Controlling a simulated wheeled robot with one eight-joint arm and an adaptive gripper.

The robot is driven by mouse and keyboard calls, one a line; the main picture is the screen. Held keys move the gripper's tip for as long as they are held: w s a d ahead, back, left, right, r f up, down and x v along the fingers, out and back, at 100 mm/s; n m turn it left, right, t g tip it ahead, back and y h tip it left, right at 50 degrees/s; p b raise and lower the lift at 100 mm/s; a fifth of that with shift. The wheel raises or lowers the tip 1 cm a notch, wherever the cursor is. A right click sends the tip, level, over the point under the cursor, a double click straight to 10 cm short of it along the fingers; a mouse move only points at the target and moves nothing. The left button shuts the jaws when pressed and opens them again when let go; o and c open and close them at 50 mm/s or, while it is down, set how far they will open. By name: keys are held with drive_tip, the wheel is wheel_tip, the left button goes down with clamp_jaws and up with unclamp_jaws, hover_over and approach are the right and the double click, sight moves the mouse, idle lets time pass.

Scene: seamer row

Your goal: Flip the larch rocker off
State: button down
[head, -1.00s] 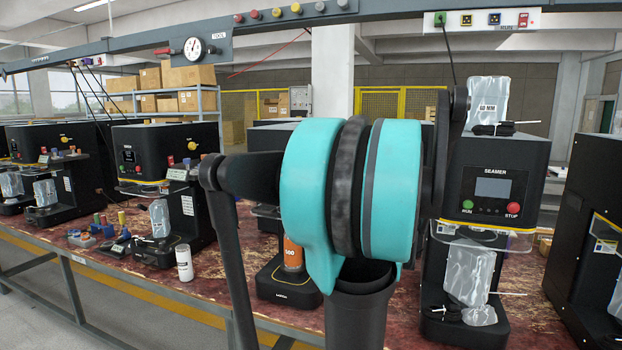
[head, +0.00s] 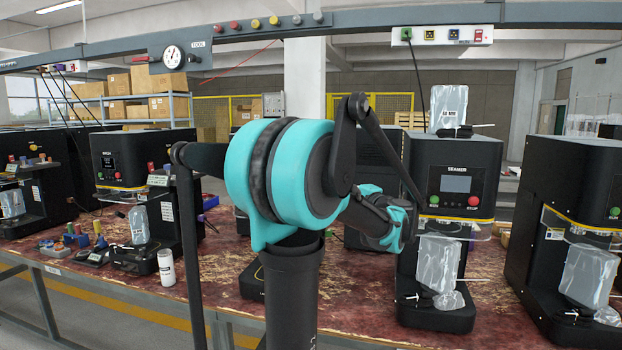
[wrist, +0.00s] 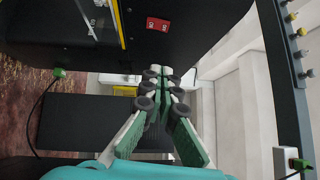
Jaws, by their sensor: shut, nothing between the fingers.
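A red rocker switch (wrist: 158,24) sits on a black machine panel at the top of the wrist view. I cannot read a larch label beside it. My gripper (wrist: 160,75) is shut and empty, its green-and-grey fingers with dark pads meeting just below the rocker in that picture. A gap in depth or contact with the panel cannot be judged. In the head view my arm's teal end reaches toward the seamer (head: 458,185) at right of centre, and the fingertips are hidden there.
Another black machine (head: 565,220) stands close on the right. A bagged item (head: 448,108) sits on top of the seamer. A white power strip (head: 445,36) with a red switch hangs on the overhead rail. A white bottle (head: 166,268) stands on the red bench at left.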

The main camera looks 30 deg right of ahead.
drive_tip(key=shift+w, duration=0.1)
drive_tip(key=w+a+r, duration=0.1)
drive_tip(key=w, duration=1.1)
drive_tip(key=shift+w+a, duration=0.4)
drive_tip(key=shift+r, duration=0.1)
drive_tip(key=shift+w+a+r, duration=0.15)
drive_tip(key=shift+w, duration=0.05)
